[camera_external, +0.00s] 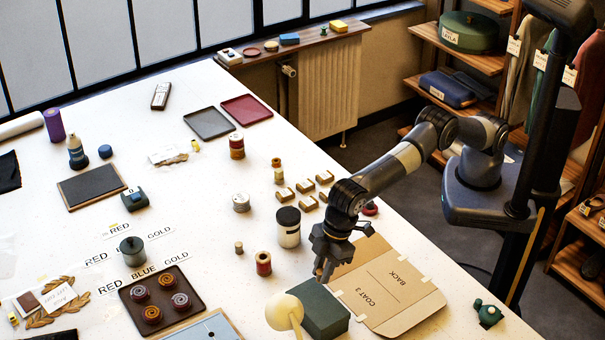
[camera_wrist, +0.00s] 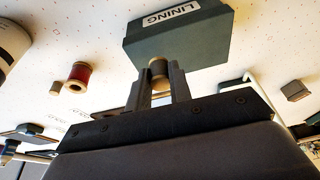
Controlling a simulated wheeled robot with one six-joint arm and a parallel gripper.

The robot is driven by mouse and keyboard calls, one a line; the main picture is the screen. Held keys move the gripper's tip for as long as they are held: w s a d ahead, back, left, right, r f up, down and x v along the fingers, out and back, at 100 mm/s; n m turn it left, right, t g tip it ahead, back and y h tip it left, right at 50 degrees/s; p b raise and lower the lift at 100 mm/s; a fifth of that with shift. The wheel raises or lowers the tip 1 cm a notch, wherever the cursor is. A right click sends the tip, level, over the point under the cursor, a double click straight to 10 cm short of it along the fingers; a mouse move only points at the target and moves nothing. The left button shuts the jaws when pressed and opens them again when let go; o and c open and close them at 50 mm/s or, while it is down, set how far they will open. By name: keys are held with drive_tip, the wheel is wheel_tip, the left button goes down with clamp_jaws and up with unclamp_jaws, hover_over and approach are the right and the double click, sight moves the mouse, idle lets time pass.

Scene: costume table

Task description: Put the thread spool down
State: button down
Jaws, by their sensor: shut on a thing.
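My gripper (camera_external: 323,268) is shut on a small thread spool (camera_wrist: 158,67). In the wrist view the tan, wood-coloured spool shows between the two fingers (camera_wrist: 158,85), partly hidden by them. The gripper points down, close to a dark green box (camera_external: 322,304). In the wrist view this box (camera_wrist: 180,40) has a LINING label and shows just beyond the spool. I cannot tell whether the spool touches the box or the table.
A red spool (camera_external: 263,264) and a black-lidded jar (camera_external: 288,228) stand left of the gripper. A brown COAT 3 BACK pattern folder (camera_external: 392,285) lies to the right. A cream lamp head (camera_external: 284,311) is near the box. A dark tray of rolls (camera_external: 162,300) lies farther left.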

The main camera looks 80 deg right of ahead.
drive_tip(key=shift+f+p, duration=0.3)
drive_tip(key=shift+f, duration=1.45)
drive_tip(key=shift+f, duration=0.1)
drive_tip(key=c, duration=1.3)
unclamp_jaws()
drive_tip(key=b+v, duration=0.2)
drive_tip(key=v, duration=1)
drive_tip(key=shift+o, duration=0.7)
